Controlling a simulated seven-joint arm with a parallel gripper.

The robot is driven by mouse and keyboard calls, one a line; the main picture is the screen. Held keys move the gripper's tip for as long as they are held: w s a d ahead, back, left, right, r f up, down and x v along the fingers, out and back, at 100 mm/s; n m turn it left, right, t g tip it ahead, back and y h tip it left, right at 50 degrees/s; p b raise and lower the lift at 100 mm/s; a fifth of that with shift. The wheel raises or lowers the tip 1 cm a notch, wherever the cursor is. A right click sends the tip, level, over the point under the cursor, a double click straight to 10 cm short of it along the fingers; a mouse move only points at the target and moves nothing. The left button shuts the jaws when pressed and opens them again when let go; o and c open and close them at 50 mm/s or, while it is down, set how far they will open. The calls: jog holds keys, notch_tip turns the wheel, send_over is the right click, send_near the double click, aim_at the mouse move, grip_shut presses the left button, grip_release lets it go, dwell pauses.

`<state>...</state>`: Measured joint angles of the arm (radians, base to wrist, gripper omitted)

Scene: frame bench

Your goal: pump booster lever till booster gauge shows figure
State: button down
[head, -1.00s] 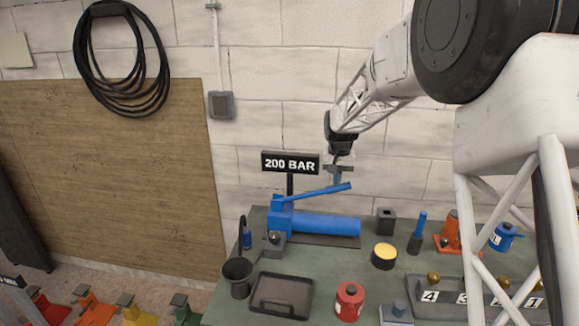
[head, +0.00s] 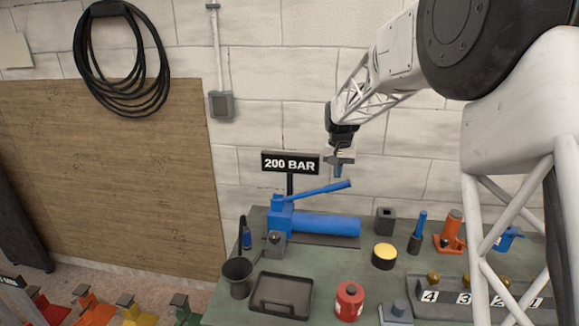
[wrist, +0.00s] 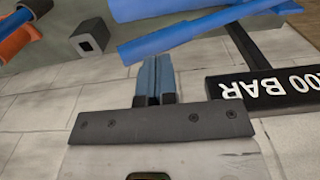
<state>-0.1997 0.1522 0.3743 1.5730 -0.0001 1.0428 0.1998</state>
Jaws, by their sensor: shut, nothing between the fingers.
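The blue booster pump (head: 315,225) lies on the bench with its blue lever (head: 320,191) slanting up to the right. A black sign (head: 290,163) reading "200 BAR" stands on a post behind it. My gripper (head: 338,171) is shut and empty, just above the lever's right end and apart from it. In the wrist view, the gripper's blue fingertips (wrist: 155,75) are together, close to the lever (wrist: 180,38); the sign (wrist: 270,90) shows upside down at the right. A small knob-like fitting (head: 276,240) sits at the pump's front left; I cannot read a gauge face.
On the bench are a black tray (head: 282,293), a dark cup (head: 238,275), a red canister (head: 349,300), a yellow-topped pot (head: 384,255), a square socket block (head: 386,220) and a numbered rack (head: 470,298). The wall stands close behind the pump.

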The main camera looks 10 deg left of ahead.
jog(key=shift+r, duration=1.15)
dwell(0.4)
jog(key=shift+s+d+r, duration=0.25)
jog(key=shift+s+r, duration=0.05)
jog(key=shift+s, duration=0.05)
jog(key=s+d+r, duration=0.3)
jog(key=s, duration=0.5)
jog(key=s+d+r+t, duration=0.1)
jog(key=s+d+r, duration=0.25)
jog(key=s, duration=0.45)
jog(key=s+d+r, duration=0.2)
jog(key=s+d, duration=0.2)
jog(key=s, duration=0.3)
jog(key=s+d+f, duration=0.1)
jog(key=s+d, duration=0.1)
jog(key=s, duration=0.7)
jog(key=s+d+f+t, duration=0.1)
jog(key=s+d+f, duration=0.1)
jog(key=s, duration=0.7)
jog(key=s+d+f, duration=0.1)
jog(key=s+f, duration=0.1)
jog(key=s, duration=0.7)
jog(key=shift+s+d+t, duration=0.3)
jog(key=shift+s+d, duration=0.1)
